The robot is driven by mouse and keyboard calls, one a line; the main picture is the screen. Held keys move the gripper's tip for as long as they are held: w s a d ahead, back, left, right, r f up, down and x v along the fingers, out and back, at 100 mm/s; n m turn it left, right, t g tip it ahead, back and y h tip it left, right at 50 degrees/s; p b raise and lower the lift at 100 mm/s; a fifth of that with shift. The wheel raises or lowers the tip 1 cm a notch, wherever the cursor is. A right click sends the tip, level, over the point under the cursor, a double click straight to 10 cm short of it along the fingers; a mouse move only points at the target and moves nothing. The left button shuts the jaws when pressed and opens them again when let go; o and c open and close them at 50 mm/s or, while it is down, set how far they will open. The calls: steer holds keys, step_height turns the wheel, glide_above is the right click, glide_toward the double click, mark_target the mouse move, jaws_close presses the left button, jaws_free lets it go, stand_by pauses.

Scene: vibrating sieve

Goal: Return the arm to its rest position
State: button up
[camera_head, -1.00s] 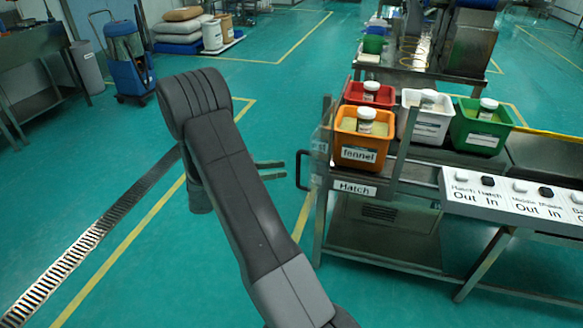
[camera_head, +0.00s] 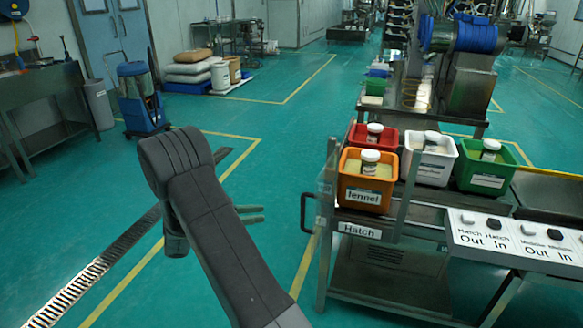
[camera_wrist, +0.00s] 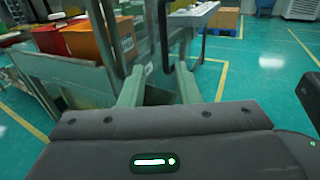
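My gripper (camera_head: 250,214) shows in the head view, reaching out from my dark grey arm just left of the hatch table. Its two fingers are apart with nothing between them. In the wrist view the gripper (camera_wrist: 157,85) is also open and empty, with floor and the table frame beyond the fingertips. The arm is bent, with its elbow raised at the left of the head view. The gripper is apart from the table's black handle (camera_head: 308,212).
The hatch table (camera_head: 359,230) holds an orange bin (camera_head: 362,196), a red bin (camera_head: 358,137), a white bin (camera_head: 431,166) and a green bin (camera_head: 485,174), each with a jar. A button panel (camera_head: 515,242) stands at right.

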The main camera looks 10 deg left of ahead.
steer(key=x, duration=1.3)
steer(key=shift+d, duration=0.1)
